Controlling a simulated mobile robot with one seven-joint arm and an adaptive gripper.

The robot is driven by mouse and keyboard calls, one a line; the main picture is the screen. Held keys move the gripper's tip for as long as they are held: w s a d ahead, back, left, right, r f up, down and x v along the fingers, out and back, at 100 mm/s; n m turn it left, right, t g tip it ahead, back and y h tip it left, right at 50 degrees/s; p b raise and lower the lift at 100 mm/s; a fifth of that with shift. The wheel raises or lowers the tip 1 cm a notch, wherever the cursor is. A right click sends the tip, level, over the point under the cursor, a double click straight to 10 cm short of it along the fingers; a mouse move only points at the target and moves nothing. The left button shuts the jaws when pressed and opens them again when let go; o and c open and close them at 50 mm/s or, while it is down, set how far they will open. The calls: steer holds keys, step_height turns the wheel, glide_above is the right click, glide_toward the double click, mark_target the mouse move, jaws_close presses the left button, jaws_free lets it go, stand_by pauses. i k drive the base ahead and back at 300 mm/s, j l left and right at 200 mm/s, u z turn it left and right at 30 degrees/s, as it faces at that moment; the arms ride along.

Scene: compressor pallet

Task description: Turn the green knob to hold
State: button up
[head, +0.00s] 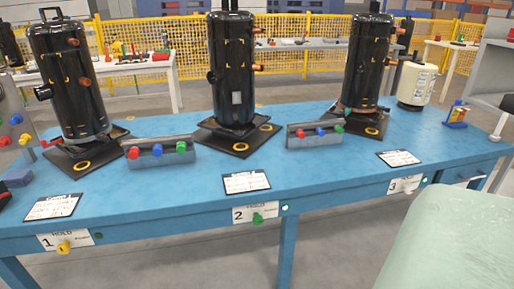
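A green knob (258,218) sits on the white label plate marked 2 (240,215), on the front edge of the blue table. Small print on the plate is too small to read, and I cannot tell which way the knob points. A small green light (284,208) shows just right of the plate. Other green knobs stand on the grey blocks, one on the left block (181,147) and one on the right block (339,129). My gripper is not in view.
The blue table (330,180) carries several black compressors (232,70) on dark plates. A yellow knob (64,247) sits on plate 1, and plate 3 (404,184) is at the right. A pale green rounded surface (450,240) fills the lower right. Floor before plate 2 looks clear.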

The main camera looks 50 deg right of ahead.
mark_target(258, 220)
steer(key=i+j+z, duration=0.15)
steer(key=z, duration=0.15)
steer(key=i+j+z, duration=0.1)
steer(key=z, duration=0.15)
steer(key=j+z, duration=0.1)
steer(key=z, duration=1.05)
